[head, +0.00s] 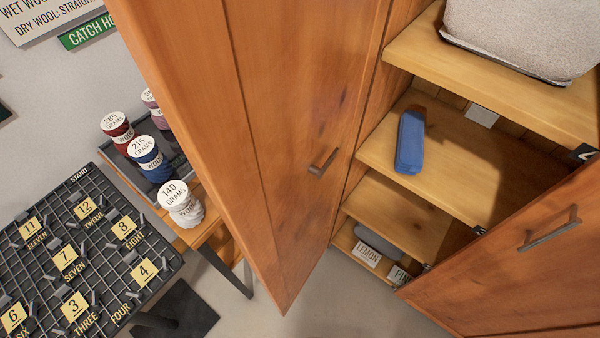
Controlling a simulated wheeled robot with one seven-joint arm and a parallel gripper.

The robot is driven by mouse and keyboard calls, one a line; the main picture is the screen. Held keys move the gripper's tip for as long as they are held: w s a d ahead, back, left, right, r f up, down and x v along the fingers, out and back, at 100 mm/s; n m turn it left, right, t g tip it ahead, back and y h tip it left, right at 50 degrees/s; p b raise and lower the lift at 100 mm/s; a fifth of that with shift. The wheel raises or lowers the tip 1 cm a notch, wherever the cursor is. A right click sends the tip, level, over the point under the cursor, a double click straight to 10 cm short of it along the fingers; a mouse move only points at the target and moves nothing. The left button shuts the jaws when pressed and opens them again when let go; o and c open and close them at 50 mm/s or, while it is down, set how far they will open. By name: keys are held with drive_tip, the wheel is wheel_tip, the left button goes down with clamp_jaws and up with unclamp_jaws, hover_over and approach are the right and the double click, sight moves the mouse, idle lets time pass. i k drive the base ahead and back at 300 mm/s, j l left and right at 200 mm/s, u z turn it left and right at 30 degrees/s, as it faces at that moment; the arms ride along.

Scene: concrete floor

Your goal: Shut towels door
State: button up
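An open wooden cabinet fills the right half of the head view. Its left door (285,130) stands wide open toward me and has a dark bar handle (323,163). Its right door (500,265) is also open, with a dark bar handle (549,229), and is cut off at the picture's edge. I see no label that tells which one is the towels door. A light grey, towel-like bundle (525,35) lies on the top shelf (500,85). My gripper is not in view.
A blue object (410,140) lies on the middle shelf (480,180). Lower shelves carry LEMON (367,254) and PINE labels. At left are a numbered black rack (90,250) and labelled wool spools (150,160) on a table. Bare floor (350,310) shows between the doors.

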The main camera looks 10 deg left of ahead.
sight(254, 95)
drive_tip(key=k+j+z, duration=0.1)
drive_tip(key=j, duration=0.3)
drive_tip(key=k+j+z, duration=0.15)
drive_tip(key=j, duration=0.25)
drive_tip(key=j+z, duration=0.1)
drive_tip(key=j, duration=0.3)
drive_tip(key=j+z, duration=0.15)
drive_tip(key=j, duration=0.9)
drive_tip(key=k+u, duration=0.3)
drive_tip(key=k+j+u, duration=0.1)
drive_tip(key=k+u, duration=0.2)
drive_tip(key=k, duration=0.25)
drive_tip(key=i, duration=0.5)
